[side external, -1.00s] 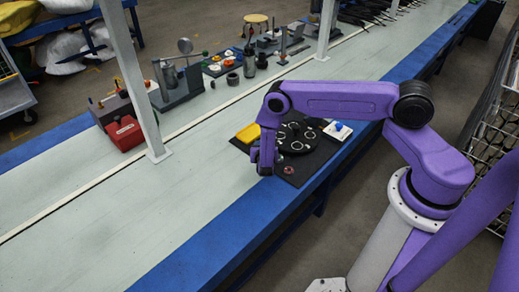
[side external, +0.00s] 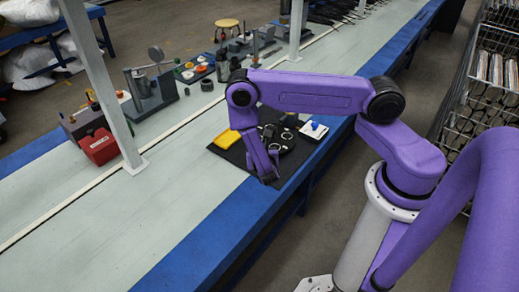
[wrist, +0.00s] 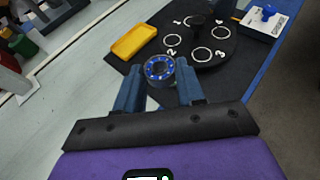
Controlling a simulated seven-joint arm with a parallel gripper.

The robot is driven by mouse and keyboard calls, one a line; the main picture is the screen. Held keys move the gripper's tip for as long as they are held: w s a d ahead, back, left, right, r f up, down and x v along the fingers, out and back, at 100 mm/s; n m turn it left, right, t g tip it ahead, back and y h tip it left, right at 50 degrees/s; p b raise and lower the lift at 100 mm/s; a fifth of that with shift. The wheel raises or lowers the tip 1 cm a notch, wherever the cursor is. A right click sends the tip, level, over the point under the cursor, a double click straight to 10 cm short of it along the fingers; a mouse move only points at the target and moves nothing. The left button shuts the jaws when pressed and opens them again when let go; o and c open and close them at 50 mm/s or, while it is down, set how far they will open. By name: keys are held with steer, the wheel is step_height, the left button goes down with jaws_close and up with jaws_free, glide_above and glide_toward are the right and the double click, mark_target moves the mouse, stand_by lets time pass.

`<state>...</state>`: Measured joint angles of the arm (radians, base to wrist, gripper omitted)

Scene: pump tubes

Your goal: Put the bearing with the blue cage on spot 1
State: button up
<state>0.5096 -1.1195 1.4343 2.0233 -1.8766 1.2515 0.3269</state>
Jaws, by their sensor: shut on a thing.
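My gripper (wrist: 159,72) is shut on the bearing with the blue cage (wrist: 161,67), a metal ring with its face toward the wrist camera. In the side view my gripper (side external: 268,178) is low over the near edge of the dark mat (side external: 232,154), and the bearing cannot be made out. The round black plate (wrist: 232,47) lies beyond the bearing in the wrist view. It carries white ring outlines, white numerals and a dark central knob (wrist: 198,32). The ring outlines look empty. Numeral 2 is nearest the bearing; the 1 appears at the plate's upper left.
A yellow tray (wrist: 134,41) lies left of the plate. A white box with a blue part (wrist: 264,17) is at its right; it also shows in the side view (side external: 314,130). A white post (side external: 100,85) and a red box (side external: 99,146) stand across the bench.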

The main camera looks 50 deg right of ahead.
steer(key=w+a+r+n+t+y, duration=0.1)
steer(key=w+a+r, duration=0.15)
steer(key=r, duration=0.55)
steer(key=w+a+r+n+y, duration=0.1)
steer(key=a+r, duration=0.2)
steer(key=r, duration=0.4)
steer(key=s+r+n+t+y, duration=0.2)
steer(key=s+r+n+y, duration=0.1)
steer(key=r, duration=1.3)
steer(key=h, duration=0.1)
glide_above(232, 183)
steer(key=s, duration=0.1)
steer(key=shift+m, duration=0.4)
step_height(232, 183, down, 41)
steer(key=shift+s+r, duration=0.1)
steer(key=shift+w+f, duration=0.65)
steer(key=shift+f, duration=0.1)
steer(key=shift+w+f, duration=0.1)
steer(key=shift+f, duration=1.55)
